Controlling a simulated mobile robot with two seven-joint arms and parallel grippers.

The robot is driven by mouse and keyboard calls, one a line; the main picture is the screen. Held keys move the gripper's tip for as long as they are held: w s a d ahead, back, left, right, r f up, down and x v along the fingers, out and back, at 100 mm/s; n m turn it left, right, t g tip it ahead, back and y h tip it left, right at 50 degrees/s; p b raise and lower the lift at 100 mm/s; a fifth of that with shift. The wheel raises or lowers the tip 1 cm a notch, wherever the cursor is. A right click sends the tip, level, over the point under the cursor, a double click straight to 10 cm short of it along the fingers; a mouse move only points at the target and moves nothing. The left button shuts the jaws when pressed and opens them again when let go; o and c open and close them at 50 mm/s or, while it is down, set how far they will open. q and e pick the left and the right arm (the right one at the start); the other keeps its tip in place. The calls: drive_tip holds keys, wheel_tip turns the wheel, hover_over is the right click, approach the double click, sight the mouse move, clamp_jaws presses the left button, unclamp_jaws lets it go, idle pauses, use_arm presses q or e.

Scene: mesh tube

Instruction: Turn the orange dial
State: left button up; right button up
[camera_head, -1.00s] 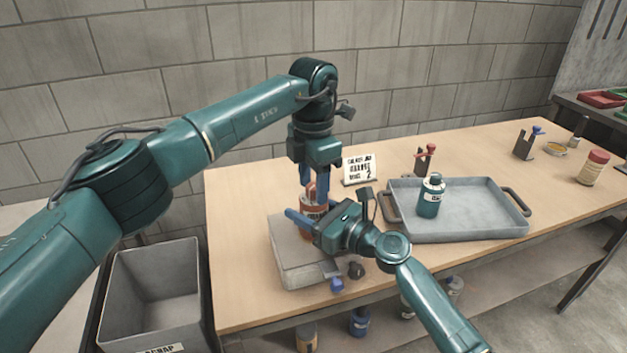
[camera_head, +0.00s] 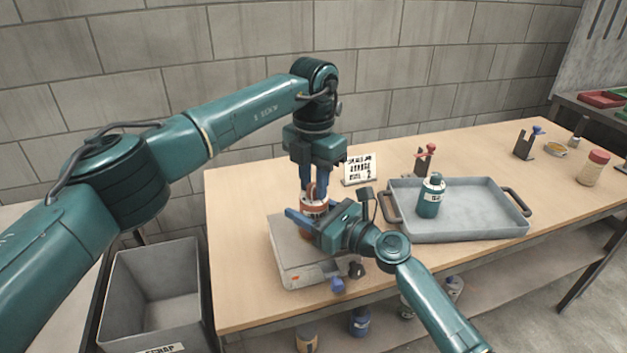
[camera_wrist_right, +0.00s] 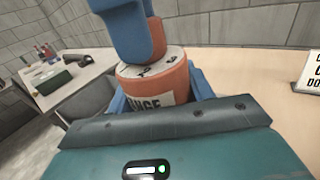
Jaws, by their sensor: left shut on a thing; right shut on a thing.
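An orange canister (camera_wrist_right: 180,84) with a white label and a pale, marked top stands upright in the right wrist view. In the head view its orange upper part (camera_head: 314,209) shows above a grey box, largely hidden by my grippers. My left gripper (camera_head: 314,190) reaches straight down and is shut on the upright orange piece on top, which I take as the dial; blue fingers hide most of it. My right gripper (camera_head: 306,226) comes from the right and is shut around the canister's body, its blue fingers on either side.
A grey tray (camera_head: 475,232) holding a teal bottle (camera_head: 430,197) is to the right. A sign (camera_head: 360,168) stands behind. A grey bin (camera_head: 155,290) is at left.

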sight(314, 186)
use_arm(q)
drive_tip(key=shift+n, duration=0.5)
drive_tip(key=o, duration=1)
wheel_tip(314, 186, up, 12)
use_arm(e)
drive_tip(key=o, duration=1.1)
drive_tip(key=shift+o, duration=0.2)
